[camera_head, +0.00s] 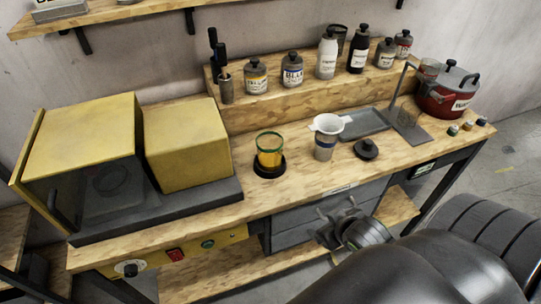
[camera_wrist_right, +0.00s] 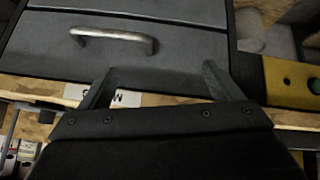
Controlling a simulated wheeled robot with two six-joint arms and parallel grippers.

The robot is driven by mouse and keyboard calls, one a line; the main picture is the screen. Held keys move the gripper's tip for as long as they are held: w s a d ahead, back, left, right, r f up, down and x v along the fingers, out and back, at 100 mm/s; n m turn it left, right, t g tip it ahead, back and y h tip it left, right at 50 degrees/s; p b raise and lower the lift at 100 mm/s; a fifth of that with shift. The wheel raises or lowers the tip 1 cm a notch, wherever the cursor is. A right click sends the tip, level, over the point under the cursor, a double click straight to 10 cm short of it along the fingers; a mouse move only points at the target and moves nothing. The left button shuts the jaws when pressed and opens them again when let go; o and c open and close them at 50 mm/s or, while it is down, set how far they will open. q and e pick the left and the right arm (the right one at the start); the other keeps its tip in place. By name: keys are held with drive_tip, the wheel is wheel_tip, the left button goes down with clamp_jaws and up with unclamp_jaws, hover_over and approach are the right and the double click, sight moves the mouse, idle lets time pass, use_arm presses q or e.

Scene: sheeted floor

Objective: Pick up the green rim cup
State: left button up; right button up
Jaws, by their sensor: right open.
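The green rim cup (camera_head: 270,152) is a clear cup with a green rim and yellow-orange contents. It stands upright on a round black base (camera_head: 269,170) near the front edge of the wooden bench (camera_head: 230,200). My right gripper (camera_head: 332,222) is below and to the right of the cup, in front of the grey drawers, apart from the cup. In the right wrist view its two fingers (camera_wrist_right: 160,82) are spread with nothing between them, and the cup does not show there. My left gripper is not in view.
A yellow oven-like machine (camera_head: 85,140) is at the left. Bottles (camera_head: 292,72) line the raised shelf behind. A drawer handle (camera_wrist_right: 112,39) is near my right gripper.

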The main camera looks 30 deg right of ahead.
drive_tip(key=w+d+r+t+y, duration=0.1)
drive_tip(key=w+d+r+t, duration=0.1)
drive_tip(key=w+r+t, duration=0.3)
drive_tip(key=n+t+y, duration=0.1)
drive_tip(key=n+y, duration=0.1)
drive_tip(key=y, duration=0.1)
approach(278, 158)
drive_tip(key=b+x, duration=0.1)
drive_tip(key=x, duration=0.6)
drive_tip(key=shift+w+f+b, duration=0.3)
drive_tip(key=shift+b, duration=0.05)
drive_tip(key=shift+p+x, duration=0.5)
drive_tip(key=shift+x, duration=1.9)
drive_tip(key=shift+w+a+f, duration=0.1)
drive_tip(key=shift+w+a, duration=0.05)
drive_tip(key=shift+w, duration=0.45)
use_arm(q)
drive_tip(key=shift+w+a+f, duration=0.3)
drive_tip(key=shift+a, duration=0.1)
use_arm(e)
drive_tip(key=shift+s, duration=0.1)
drive_tip(key=shift+c, duration=0.3)
drive_tip(key=c, duration=1.1)
